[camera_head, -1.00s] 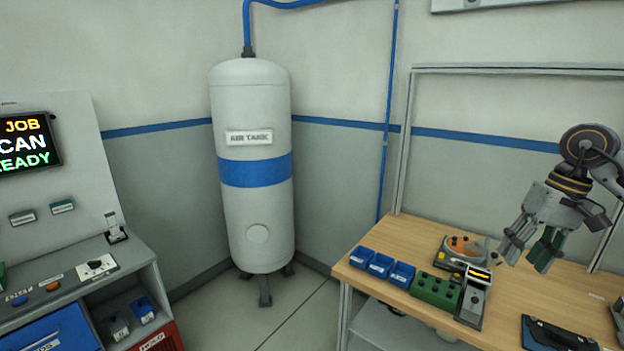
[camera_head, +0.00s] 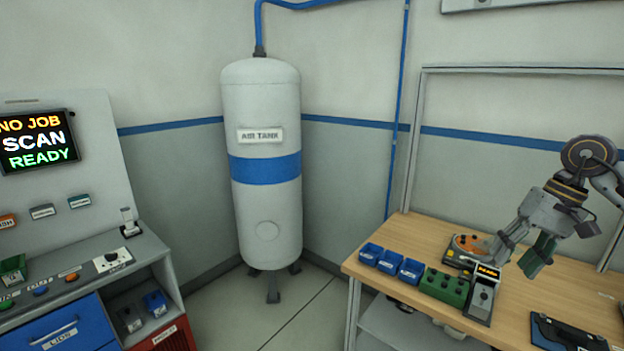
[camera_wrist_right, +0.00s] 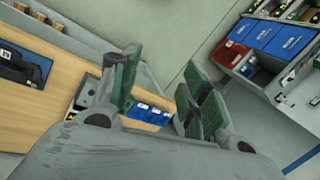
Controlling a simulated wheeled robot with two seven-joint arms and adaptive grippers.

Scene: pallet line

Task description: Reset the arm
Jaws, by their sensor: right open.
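My right gripper (camera_head: 520,258) hangs in the air above the wooden bench at the right of the head view. Its green-padded fingers are apart with nothing between them. In the right wrist view my right gripper (camera_wrist_right: 155,95) also shows open and empty, with the bench to its left and the floor beyond. My left gripper is in neither view.
The wooden bench (camera_head: 525,298) holds blue bins (camera_head: 389,262), a green block with holes (camera_head: 444,287), a grey device (camera_head: 484,295), an orange round fixture (camera_head: 470,245) and a black case (camera_head: 566,334). An air tank (camera_head: 265,205) stands in the corner. A console screen (camera_head: 38,141) is at left.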

